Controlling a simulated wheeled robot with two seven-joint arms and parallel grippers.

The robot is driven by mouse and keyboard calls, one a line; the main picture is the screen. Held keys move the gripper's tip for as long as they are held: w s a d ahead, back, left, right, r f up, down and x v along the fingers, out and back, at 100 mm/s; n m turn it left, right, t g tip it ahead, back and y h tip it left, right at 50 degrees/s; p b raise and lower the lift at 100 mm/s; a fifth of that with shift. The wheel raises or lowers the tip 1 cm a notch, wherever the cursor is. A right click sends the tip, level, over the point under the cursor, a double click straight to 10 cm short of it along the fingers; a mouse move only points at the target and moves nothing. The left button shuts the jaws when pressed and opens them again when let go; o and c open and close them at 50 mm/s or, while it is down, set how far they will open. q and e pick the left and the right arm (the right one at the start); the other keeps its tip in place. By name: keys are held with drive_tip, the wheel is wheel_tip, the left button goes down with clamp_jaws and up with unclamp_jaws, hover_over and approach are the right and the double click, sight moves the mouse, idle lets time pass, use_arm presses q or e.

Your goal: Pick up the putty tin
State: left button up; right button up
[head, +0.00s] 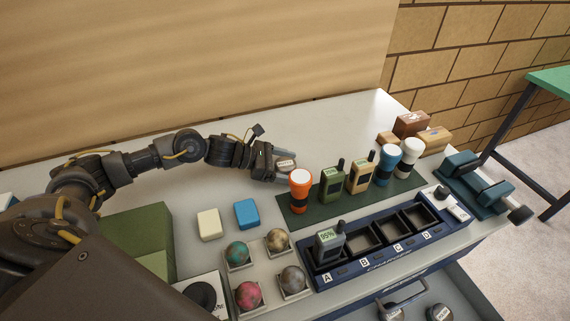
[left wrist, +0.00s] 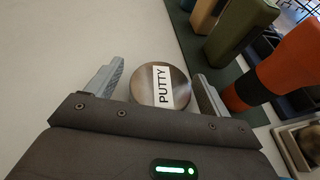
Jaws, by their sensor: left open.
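The putty tin is a round metal tin with a white label reading PUTTY. In the left wrist view the tin (left wrist: 150,88) lies between the two fingers of my left gripper (left wrist: 158,88), with a gap showing on the left side. In the head view the tin (head: 286,162) sits on the pale worktop behind the orange flashlight, partly hidden by the gripper. My left gripper (head: 279,168) is open around it, low over the worktop. My right gripper is not in view.
The orange flashlight (head: 299,190) stands close to the gripper on a green mat (head: 291,219), beside radios and more flashlights. A blue charger (head: 320,279) with compartments A to D, a cream block (head: 209,223) and a blue block (head: 247,213) lie nearer. The worktop behind the tin is clear.

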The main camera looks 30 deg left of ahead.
use_arm(q)
drive_tip(key=shift+w+d+f, duration=0.1)
drive_tip(key=shift+w+d, duration=0.05)
drive_tip(key=shift+d, duration=0.1)
drive_tip(key=shift+c, duration=0.3)
drive_tip(key=c, duration=1.1)
drive_tip(key=shift+o, duration=0.2)
